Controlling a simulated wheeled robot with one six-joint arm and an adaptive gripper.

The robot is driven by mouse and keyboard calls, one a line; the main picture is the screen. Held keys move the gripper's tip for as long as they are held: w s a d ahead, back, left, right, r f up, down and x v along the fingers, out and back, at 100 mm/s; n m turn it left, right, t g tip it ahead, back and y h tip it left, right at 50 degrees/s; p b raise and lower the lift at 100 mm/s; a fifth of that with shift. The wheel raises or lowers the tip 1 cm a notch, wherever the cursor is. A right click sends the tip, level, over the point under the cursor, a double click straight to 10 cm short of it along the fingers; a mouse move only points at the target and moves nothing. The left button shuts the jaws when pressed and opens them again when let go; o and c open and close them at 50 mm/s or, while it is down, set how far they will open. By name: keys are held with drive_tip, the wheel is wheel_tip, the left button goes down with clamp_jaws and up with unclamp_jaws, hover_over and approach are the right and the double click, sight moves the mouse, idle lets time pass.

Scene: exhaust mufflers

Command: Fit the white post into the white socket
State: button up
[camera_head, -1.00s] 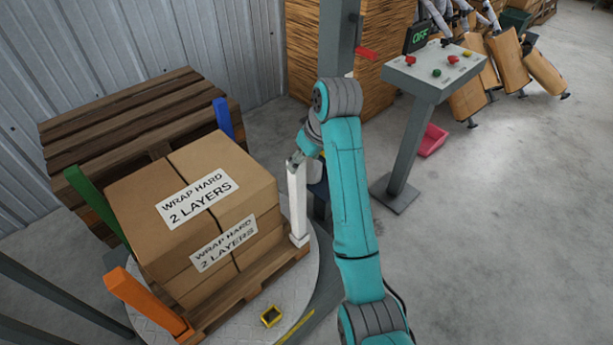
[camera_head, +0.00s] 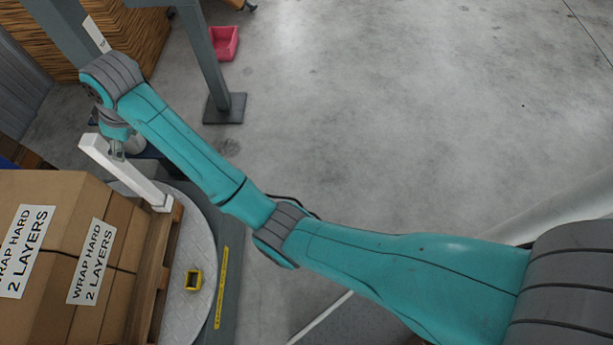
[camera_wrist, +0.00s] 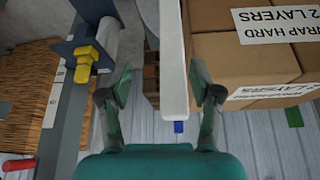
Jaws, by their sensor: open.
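The white post (camera_head: 128,172) stands at the corner of the loaded pallet in the head view, its lower end at a small white foot (camera_head: 163,203) that looks like the white socket. The post seems to meet this foot, but I cannot tell how deep it sits. My gripper (camera_head: 117,152) is beside the post's upper part. In the wrist view the white post (camera_wrist: 174,70) runs between the two spread fingers of my gripper (camera_wrist: 165,88), with a gap on either side. The socket is not clear in the wrist view.
Stacked cartons (camera_head: 60,235) sit on a wooden pallet (camera_head: 155,265) close beside the post, on a round turntable (camera_head: 200,310). An empty yellow socket (camera_head: 193,279) is on the turntable. A grey column (camera_head: 60,30) rises behind my gripper. Open floor lies to the right.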

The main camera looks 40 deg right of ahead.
drive_tip(key=s+d+f+m+t, duration=0.1)
drive_tip(key=s+d+f, duration=0.3)
drive_tip(key=f, duration=0.4)
drive_tip(key=s+d+f+m+t, duration=0.1)
drive_tip(key=s+d+f+m, duration=0.2)
drive_tip(key=f, duration=0.5)
drive_tip(key=s+d+f+m+t+h, duration=0.1)
drive_tip(key=s+d+f+t, duration=0.1)
drive_tip(key=s+d+f, duration=0.45)
drive_tip(key=s+d+f+t, duration=0.1)
drive_tip(key=s+d, duration=0.3)
drive_tip(key=s, duration=0.5)
drive_tip(key=s+d+r+m+t+h, duration=0.1)
drive_tip(key=s+d+r+t, duration=0.15)
drive_tip(key=s, duration=0.55)
drive_tip(key=s+d+r+m+t, duration=0.1)
drive_tip(key=s+d, duration=0.3)
drive_tip(key=s, duration=0.5)
drive_tip(key=s+d+r+m+t+h, duration=0.1)
drive_tip(key=s+d+r+m+t, duration=0.1)
drive_tip(key=s+r, duration=1.2)
drive_tip(key=shift+s+d+r+h, duration=0.15)
drive_tip(key=shift+d+r+h, duration=0.15)
drive_tip(key=shift+r+h, duration=0.15)
